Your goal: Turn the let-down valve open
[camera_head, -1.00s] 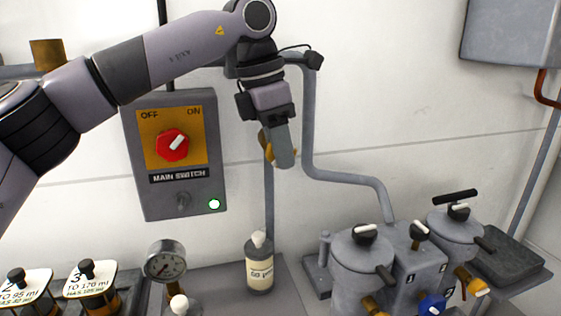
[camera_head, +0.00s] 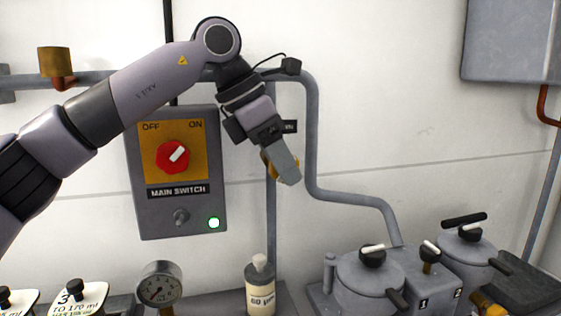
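My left gripper (camera_head: 287,173) hangs in front of the wall, right of the main switch box, its fingers pointing down and right. The fingers overlap from this side, so I cannot tell if they are open or shut. A brass-yellow part (camera_head: 267,165) shows partly behind them at the vertical pipe (camera_head: 271,215). It may be the let-down valve, but most of it is hidden, and I cannot tell whether the gripper touches it. A small black label (camera_head: 290,126), partly covered and too small to read, is just above. My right gripper is not in view.
The main switch box (camera_head: 212,190) has a red knob (camera_head: 172,157) and a lit green lamp. Below stand a pressure gauge (camera_head: 159,284) and a labelled bottle (camera_head: 260,294). Two grey lidded pots (camera_head: 368,291) with black handles stand right.

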